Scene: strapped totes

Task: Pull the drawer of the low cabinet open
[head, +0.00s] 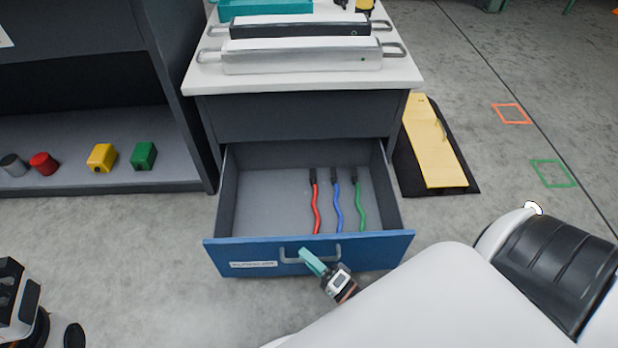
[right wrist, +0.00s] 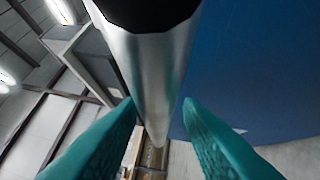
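The low cabinet (head: 300,117) has a white top and a dark body. Its blue-fronted drawer (head: 375,252) stands pulled well out, showing its grey inside. Red (head: 316,205), blue (head: 338,205) and green (head: 359,205) wavy pieces lie in it. My right gripper (head: 307,258) is at the grey bar handle (head: 331,250) on the drawer front. My left gripper's fingers are not visible.
Two strapped-looking long cases, a white one (head: 300,58) and a dark one behind it, lie on the cabinet top. A shelf (head: 100,120) at left holds several coloured blocks. A yellow board (head: 430,150) on a black mat lies right of the cabinet. Floor around the drawer is clear.

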